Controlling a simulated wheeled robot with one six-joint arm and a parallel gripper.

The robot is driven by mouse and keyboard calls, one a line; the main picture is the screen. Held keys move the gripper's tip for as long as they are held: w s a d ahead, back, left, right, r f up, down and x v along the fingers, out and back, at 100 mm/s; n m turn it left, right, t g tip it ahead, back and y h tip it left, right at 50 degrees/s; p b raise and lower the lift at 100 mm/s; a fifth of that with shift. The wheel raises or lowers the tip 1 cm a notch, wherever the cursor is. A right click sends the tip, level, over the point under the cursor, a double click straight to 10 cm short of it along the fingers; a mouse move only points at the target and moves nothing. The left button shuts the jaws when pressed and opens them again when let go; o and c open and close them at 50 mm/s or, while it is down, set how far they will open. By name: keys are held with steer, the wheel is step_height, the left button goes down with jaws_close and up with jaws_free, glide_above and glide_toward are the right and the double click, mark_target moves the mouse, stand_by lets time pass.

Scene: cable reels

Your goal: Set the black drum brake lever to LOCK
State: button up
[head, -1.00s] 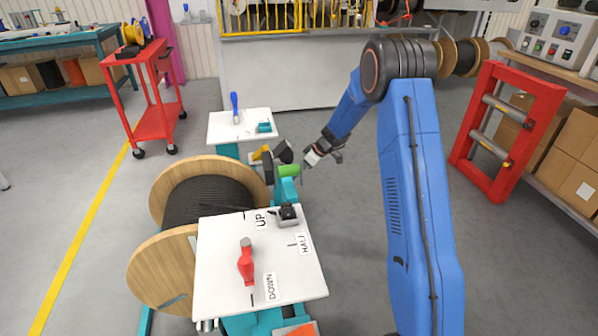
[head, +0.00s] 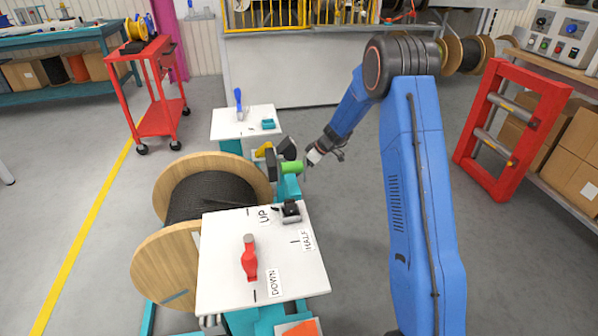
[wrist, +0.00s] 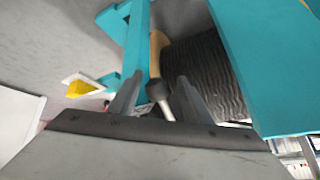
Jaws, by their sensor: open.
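The black drum (head: 205,195), wound with dark cable between wooden flanges, stands left of centre on a teal frame. Beside its far right end are a green cylinder (head: 292,167) and a dark part; I cannot tell whether the green piece belongs to the brake lever. My gripper (head: 308,165) is just right of the green cylinder, apparently empty. In the wrist view its open fingers (wrist: 155,98) stand on either side of a dark knob (wrist: 157,90) on a pale rod, with the cable behind. Whether this is the brake lever is unclear. No LOCK label is readable.
A white panel (head: 220,275) in front carries a red lever (head: 249,258) and UP, HALF and DOWN labels. A smaller white panel (head: 228,128) behind has a blue lever (head: 239,104). A red rack (head: 510,130) stands right. The floor between is clear.

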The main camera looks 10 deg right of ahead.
steer(key=v, duration=1.7)
steer(key=shift+r, duration=0.2)
